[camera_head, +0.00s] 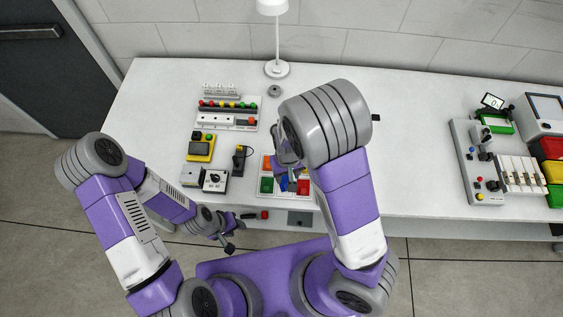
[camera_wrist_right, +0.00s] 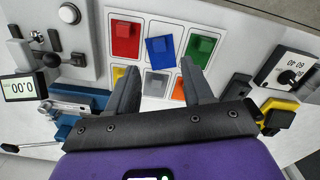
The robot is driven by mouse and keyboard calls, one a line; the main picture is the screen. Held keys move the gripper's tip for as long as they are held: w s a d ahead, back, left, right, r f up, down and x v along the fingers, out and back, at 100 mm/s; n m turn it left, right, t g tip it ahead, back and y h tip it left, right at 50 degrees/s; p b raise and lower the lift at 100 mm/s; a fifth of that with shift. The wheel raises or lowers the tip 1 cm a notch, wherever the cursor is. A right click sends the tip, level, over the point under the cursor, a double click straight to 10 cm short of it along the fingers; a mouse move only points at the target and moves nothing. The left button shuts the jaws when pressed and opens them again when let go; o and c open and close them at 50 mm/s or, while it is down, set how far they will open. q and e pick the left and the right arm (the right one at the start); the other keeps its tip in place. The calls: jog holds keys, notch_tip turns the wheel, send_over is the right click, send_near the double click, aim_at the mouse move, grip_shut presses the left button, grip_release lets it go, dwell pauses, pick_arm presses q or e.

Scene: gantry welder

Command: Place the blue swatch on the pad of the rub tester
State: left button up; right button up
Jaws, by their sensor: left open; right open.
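The blue swatch (camera_wrist_right: 160,52) lies on a white sample board (camera_wrist_right: 139,30), between a red and a green swatch; in the head view it shows as a small blue patch (camera_head: 284,187). My right gripper (camera_wrist_right: 162,86) is open and empty, its fingers above the board, pointing at the row with the blue swatch between their lines. In the head view my right arm hides much of it. My left gripper (camera_head: 238,233) is open and empty in front of the table's front edge. I cannot tell for certain which device is the rub tester; its pad is not identifiable.
A device with a black ball handle (camera_wrist_right: 47,60) and a display (camera_wrist_right: 18,88) stand to the left. A dial box (camera_wrist_right: 288,72) stands right.

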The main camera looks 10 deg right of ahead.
aim_at(285, 182)
jog(key=shift+w+f, duration=0.2)
jog(key=shift+w, duration=0.05)
jog(key=shift+s+f, duration=0.1)
jog(key=shift+f, duration=0.25)
notch_tip(285, 182, down, 6)
jog(key=shift+f+b, duration=0.1)
jog(key=shift+b, duration=0.75)
grip_shut()
